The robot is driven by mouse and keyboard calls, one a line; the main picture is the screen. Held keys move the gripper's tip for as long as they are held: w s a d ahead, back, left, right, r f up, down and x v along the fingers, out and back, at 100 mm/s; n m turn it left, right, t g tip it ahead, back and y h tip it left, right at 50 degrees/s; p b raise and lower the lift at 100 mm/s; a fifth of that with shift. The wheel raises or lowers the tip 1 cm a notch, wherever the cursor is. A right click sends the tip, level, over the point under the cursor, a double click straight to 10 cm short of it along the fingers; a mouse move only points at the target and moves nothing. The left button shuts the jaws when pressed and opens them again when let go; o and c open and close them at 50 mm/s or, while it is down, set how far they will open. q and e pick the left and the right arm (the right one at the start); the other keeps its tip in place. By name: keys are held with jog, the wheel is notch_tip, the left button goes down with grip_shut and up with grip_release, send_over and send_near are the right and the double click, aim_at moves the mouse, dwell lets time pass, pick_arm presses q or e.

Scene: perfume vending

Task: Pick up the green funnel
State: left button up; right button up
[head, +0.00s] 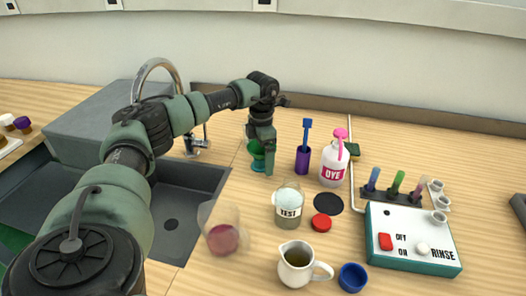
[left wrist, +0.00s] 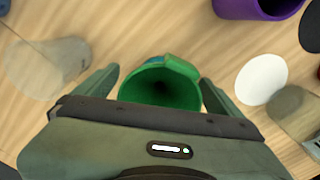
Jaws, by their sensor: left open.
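The green funnel (head: 257,150) stands on the wooden counter behind the TEST jar, partly hidden by my left gripper in the head view. In the left wrist view the funnel (left wrist: 160,85) shows its wide round mouth between my fingers. My left gripper (head: 263,168) points down over the funnel and is open, with one finger on each side of it (left wrist: 158,86). I see a gap on the left side; whether the right finger touches the funnel is unclear. My right gripper is not in view.
A purple cup (head: 303,161) with a blue tool stands right of the funnel, beside the pink DYE bottle (head: 333,163). The TEST jar (head: 289,206) stands in front. A sink (head: 180,210) lies left. A rinse box (head: 410,238) is at the right.

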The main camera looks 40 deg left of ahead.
pick_arm(q)
jog(key=c, duration=1.4)
jog(key=shift+r, duration=0.15)
